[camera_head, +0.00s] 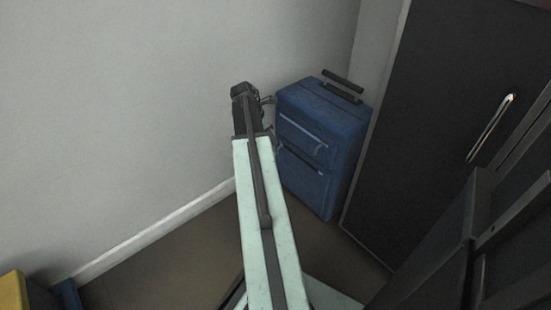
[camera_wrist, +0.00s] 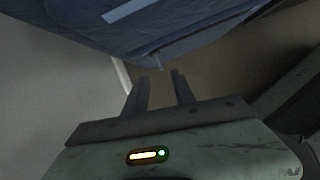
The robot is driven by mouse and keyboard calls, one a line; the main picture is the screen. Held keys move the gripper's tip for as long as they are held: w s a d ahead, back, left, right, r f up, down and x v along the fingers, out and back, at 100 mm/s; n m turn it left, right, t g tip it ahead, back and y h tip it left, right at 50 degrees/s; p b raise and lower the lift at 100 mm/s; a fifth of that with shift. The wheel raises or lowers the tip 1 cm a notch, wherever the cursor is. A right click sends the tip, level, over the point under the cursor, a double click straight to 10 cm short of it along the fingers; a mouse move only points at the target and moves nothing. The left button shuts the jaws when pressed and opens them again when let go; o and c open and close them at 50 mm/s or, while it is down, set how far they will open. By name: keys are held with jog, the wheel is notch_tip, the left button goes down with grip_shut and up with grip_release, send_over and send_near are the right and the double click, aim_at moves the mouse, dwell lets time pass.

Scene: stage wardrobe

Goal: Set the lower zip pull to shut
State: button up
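A blue suitcase (camera_head: 318,185) stands upright by the wall, its front showing two zip lines. The upper zip (camera_head: 302,132) is a pale slanting strip. The lower zip (camera_head: 303,162) is a darker slanting line; I cannot make out clearly where its pull sits. The suitcase (camera_wrist: 205,25) fills the top of the wrist view, with a pale strip (camera_wrist: 130,9) and a small grey tab (camera_wrist: 159,61) at its edge. My gripper (camera_wrist: 159,75) is open, its two fingers apart with nothing between them, pointing towards the suitcase. In the head view it is at the suitcase's left side.
A pale wall (camera_head: 120,110) with a white skirting board (camera_head: 150,232) is behind and left. A tall dark cabinet (camera_head: 440,110) with a metal handle (camera_head: 491,127) stands close on the suitcase's right. A yellow object (camera_head: 12,290) is at bottom left. Brown floor (camera_head: 170,265) is clear between.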

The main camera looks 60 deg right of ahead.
jog(key=b+x, duration=0.7)
jog(key=shift+f, duration=0.45)
jog(key=shift+r, duration=0.15)
grip_shut()
jog(key=shift+a, duration=0.1)
dwell(0.8)
